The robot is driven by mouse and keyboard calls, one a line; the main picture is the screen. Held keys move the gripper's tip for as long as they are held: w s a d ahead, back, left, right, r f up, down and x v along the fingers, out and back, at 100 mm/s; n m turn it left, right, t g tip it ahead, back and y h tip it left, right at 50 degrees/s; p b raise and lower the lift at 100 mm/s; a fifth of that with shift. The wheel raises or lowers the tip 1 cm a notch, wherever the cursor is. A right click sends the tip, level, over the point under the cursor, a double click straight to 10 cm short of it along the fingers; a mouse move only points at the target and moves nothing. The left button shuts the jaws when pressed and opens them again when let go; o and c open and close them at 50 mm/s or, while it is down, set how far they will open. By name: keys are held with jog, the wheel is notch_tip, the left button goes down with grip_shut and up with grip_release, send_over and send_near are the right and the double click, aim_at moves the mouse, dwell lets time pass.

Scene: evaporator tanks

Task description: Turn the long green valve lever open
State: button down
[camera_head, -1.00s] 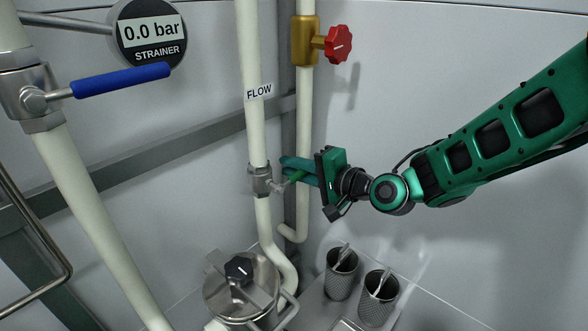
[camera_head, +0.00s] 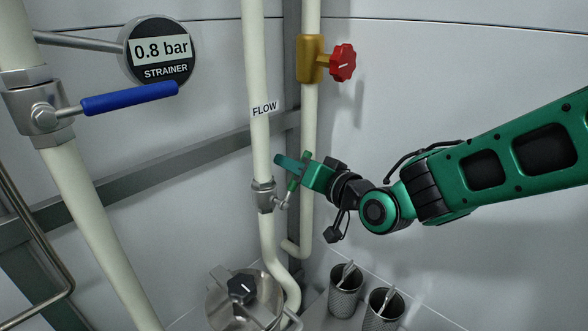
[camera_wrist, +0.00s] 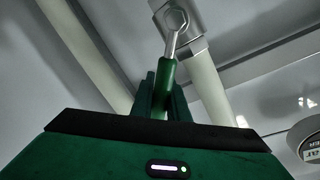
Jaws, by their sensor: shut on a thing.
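The green valve lever (camera_head: 293,184) rises steeply from the metal valve (camera_head: 264,196) on the white pipe marked FLOW, leaning a little right. My gripper (camera_head: 290,167) is shut on the lever's green grip, with its fingers crossing it from the right. In the wrist view the green grip (camera_wrist: 164,80) and its bare metal arm (camera_wrist: 174,42) run up to the valve nut. The lower grip lies between my gripper's fingers (camera_wrist: 165,108) and is partly hidden.
A strainer gauge (camera_head: 160,52) reads 0.8 bar. A blue lever (camera_head: 130,98) sits on the left pipe. A red knob (camera_head: 343,62) is above my gripper. A lidded metal vessel (camera_head: 238,300) and two metal cups (camera_head: 345,290) stand below.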

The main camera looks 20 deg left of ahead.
jog(key=shift+s+a+n, duration=0.15)
jog(key=shift+s+n, duration=0.4)
jog(key=shift+n, duration=0.25)
jog(key=c, duration=1.7)
grip_release()
jog(key=shift+r, duration=0.2)
